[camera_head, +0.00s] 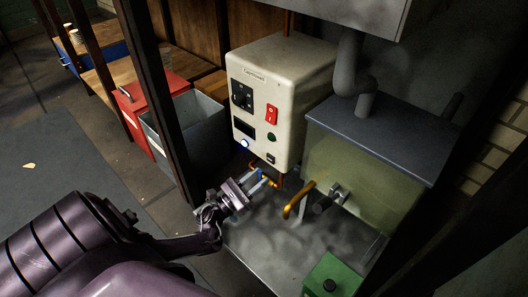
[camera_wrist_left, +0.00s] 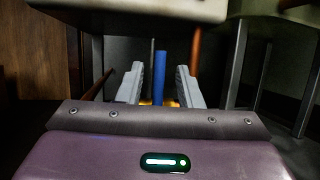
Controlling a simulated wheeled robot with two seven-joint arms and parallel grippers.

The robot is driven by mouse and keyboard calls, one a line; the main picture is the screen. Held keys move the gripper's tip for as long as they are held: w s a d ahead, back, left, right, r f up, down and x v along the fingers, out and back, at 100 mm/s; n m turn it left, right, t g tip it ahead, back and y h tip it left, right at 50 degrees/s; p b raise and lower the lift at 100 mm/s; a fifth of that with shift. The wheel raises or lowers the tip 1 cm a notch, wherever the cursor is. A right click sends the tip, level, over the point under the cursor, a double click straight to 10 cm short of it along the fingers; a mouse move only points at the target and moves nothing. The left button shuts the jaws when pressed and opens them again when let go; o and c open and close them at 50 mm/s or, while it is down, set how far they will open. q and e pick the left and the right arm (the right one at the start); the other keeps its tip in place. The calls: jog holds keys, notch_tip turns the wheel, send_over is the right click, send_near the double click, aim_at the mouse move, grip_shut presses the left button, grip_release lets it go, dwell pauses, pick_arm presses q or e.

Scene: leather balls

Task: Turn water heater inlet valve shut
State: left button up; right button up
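The cream water heater (camera_head: 262,100) has a red switch and a blue-lit knob, and its underside shows at the top of the left wrist view (camera_wrist_left: 150,8). Orange-brass fittings low between the fingers (camera_wrist_left: 172,103) look like the inlet valve, partly hidden. My left gripper (camera_head: 262,184) is just under the heater. Its two grey fingers (camera_wrist_left: 159,85) are apart, with gaps either side of the blue pipe. Contact with the valve cannot be told. My right gripper is out of view.
A dark post (camera_head: 160,100) rises left of the heater. A grey bin (camera_head: 195,130), a red box (camera_head: 150,95) and a green box (camera_head: 335,277) are nearby.

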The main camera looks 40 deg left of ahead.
pick_arm(q)
jog(key=v, duration=0.4)
jog(key=shift+s+f, duration=0.1)
jog(key=shift+s+a, duration=0.1)
dwell(0.4)
